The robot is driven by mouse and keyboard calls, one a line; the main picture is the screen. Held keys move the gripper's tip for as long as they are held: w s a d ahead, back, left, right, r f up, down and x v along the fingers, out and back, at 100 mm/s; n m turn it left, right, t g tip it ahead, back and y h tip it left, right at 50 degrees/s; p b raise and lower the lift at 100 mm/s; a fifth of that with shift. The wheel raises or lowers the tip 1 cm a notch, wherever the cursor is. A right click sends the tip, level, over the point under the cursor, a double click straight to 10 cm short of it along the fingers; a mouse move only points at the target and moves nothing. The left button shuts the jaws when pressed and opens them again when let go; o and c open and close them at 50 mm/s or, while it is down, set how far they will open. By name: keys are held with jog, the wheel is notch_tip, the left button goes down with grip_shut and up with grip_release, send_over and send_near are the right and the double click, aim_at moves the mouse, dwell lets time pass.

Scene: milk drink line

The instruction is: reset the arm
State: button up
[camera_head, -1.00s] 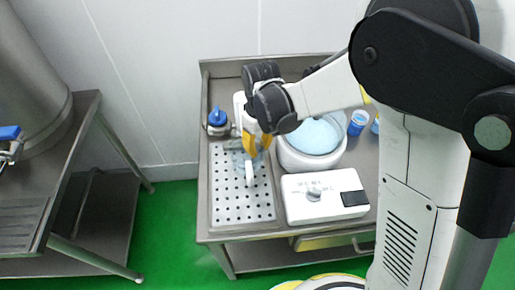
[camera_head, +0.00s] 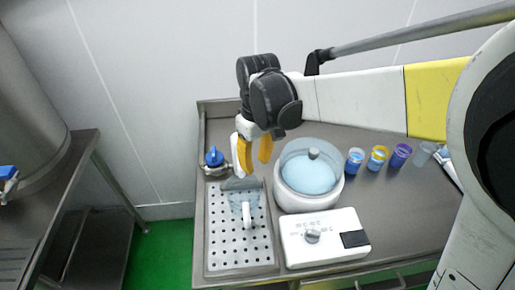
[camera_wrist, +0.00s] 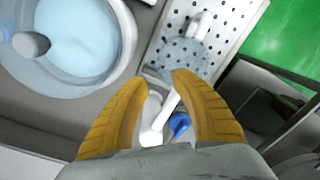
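My gripper (camera_head: 254,165), with two yellow fingers, hangs above the back of the perforated drip tray (camera_head: 216,262). In the wrist view its fingers (camera_wrist: 160,82) are spread apart and open, and no object is held between them. A clear jug with a white handle (camera_head: 243,203) stands on the tray, below and apart from the fingers. It also shows beyond the fingertips in the wrist view (camera_wrist: 184,56). My arm reaches in from the right over the counter.
A blue-topped fitting (camera_head: 214,158) stands left of my gripper. A round white pot with a clear lid (camera_head: 309,178) stands close to the right, behind a white control box (camera_head: 325,238). Several small cups (camera_head: 378,158) stand further right. A steel stand is at far left.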

jog(key=s+d+r+m+t, duration=0.3)
jog(key=s+d, duration=0.3)
jog(key=d, duration=0.5)
jog(key=s+d+r+m+t, duration=0.3)
jog(key=s+d+m, duration=0.3)
jog(key=d, duration=0.6)
jog(key=shift+s+t, duration=0.2)
jog(key=shift+t, duration=0.5)
